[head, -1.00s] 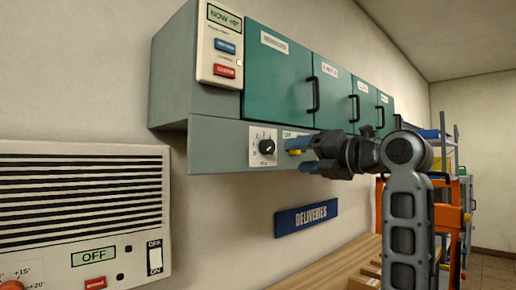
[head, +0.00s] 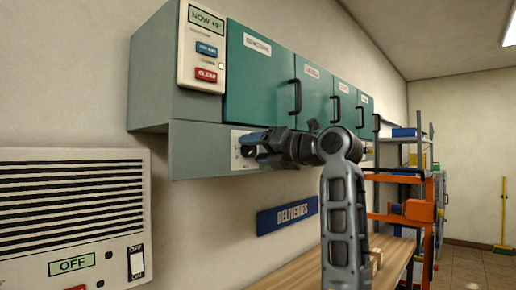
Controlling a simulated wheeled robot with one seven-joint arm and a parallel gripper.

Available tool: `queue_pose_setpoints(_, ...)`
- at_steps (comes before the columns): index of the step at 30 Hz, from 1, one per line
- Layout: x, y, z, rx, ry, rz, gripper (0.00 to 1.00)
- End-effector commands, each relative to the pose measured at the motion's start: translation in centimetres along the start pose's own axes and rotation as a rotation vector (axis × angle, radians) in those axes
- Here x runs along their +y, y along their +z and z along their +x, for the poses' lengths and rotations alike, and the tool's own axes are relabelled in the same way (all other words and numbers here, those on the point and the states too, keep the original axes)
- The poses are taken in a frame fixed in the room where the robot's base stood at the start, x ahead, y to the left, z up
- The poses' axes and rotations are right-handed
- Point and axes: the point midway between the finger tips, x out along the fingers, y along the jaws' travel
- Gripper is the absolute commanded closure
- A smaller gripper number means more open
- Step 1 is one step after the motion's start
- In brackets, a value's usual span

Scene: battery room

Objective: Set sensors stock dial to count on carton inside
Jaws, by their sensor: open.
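A wall cabinet (head: 150,100) carries a row of green doors, all shut, each with a small white label too small to read surely. On the strip below the first door is a white dial plate (head: 236,157). Its knob is mostly hidden behind my gripper, so its setting cannot be read. My gripper (head: 253,147) is open, its blue-grey fingers pointing left in front of the plate. Whether they touch the knob I cannot tell. No carton inside a compartment shows, as the doors cover the insides.
A control panel (head: 203,45) with a display and two buttons sits left of the doors. A vented wall unit (head: 70,215) reads OFF. A DELIVERIES sign (head: 288,214) hangs below the cabinet, above a wooden bench (head: 275,268). Orange shelving (head: 425,210) stands at right.

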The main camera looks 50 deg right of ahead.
Motion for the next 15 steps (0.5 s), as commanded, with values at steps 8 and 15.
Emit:
queue_pose_setpoints(8,-0.02,-0.02,-0.03,0.000,0.000,0.000,0.48)
queue_pose_setpoints(15,-0.02,-0.02,-0.04,0.000,0.000,0.000,0.71)
